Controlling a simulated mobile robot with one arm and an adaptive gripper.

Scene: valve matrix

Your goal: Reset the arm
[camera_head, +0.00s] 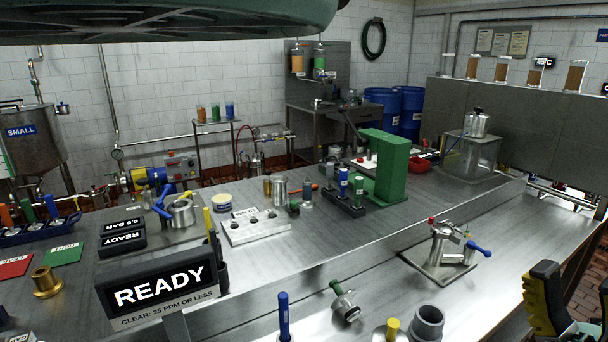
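My gripper (576,300) is at the lower right edge of the head view. Its black and yellow fingers point up and stand apart, with nothing seen between the tips. The right finger is cut off by the picture edge. The rest of my arm is out of view or hidden. The gripper appears beside the right end of the steel bench (390,285).
A READY sign (163,290) stands at the front left. A valve fitting with a blue handle (447,243) sits on a plate at the right. A green press (385,165) and a clear box (467,158) stand farther back. A grey-green rounded body hangs across the top left.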

